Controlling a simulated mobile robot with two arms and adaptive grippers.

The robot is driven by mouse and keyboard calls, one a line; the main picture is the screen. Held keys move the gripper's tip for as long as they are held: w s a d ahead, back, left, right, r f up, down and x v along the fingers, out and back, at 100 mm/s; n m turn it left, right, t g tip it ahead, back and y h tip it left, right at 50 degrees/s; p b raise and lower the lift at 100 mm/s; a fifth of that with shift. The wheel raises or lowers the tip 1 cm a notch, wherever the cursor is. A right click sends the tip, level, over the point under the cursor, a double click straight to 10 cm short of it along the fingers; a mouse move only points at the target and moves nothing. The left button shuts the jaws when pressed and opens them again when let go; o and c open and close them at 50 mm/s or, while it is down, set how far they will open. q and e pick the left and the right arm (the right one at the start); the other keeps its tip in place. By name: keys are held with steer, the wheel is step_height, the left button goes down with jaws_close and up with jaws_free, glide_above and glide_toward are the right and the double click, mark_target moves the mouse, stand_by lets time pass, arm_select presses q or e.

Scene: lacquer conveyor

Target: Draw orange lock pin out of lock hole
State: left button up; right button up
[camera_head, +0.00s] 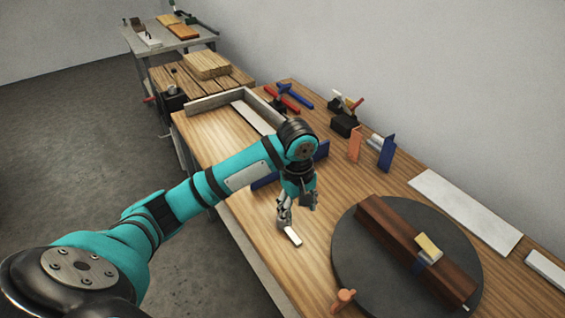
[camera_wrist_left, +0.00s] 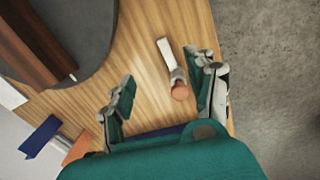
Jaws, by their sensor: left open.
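An orange piece with a rounded head, which looks like the lock pin (camera_head: 344,298), sits at the near edge of the dark round turntable (camera_head: 352,262). Whether it is in a hole cannot be made out. My left gripper (camera_head: 298,207) is open over the bench, left of the turntable and apart from this piece. In the left wrist view the open fingers (camera_wrist_left: 165,82) stand either side of a grey piece with a round orange-brown end (camera_wrist_left: 180,91), joined to or touching a white bar (camera_wrist_left: 165,53). The fingers seem not closed on it. My right gripper is out of view.
A dark brown beam (camera_head: 390,235) with a blue and yellow piece (camera_head: 428,248) lies across the turntable. Orange (camera_head: 354,142) and blue (camera_head: 387,153) uprights stand behind. A white slab (camera_head: 465,210) lies along the wall. The bench's left edge drops to the floor.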

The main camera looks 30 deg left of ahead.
arm_select(q)
steer(key=w+a+r+n, duration=0.3)
steer(key=a+r+n, duration=0.35)
steer(key=r, duration=0.25)
steer(key=shift+g, duration=0.3)
step_height(320, 180, down, 17)
steer(key=shift+s+a+f+p, duration=0.15)
steer(key=shift+f+p, duration=0.05)
steer(key=shift+p, duration=0.45)
steer(key=shift+c, duration=0.4)
jaws_close()
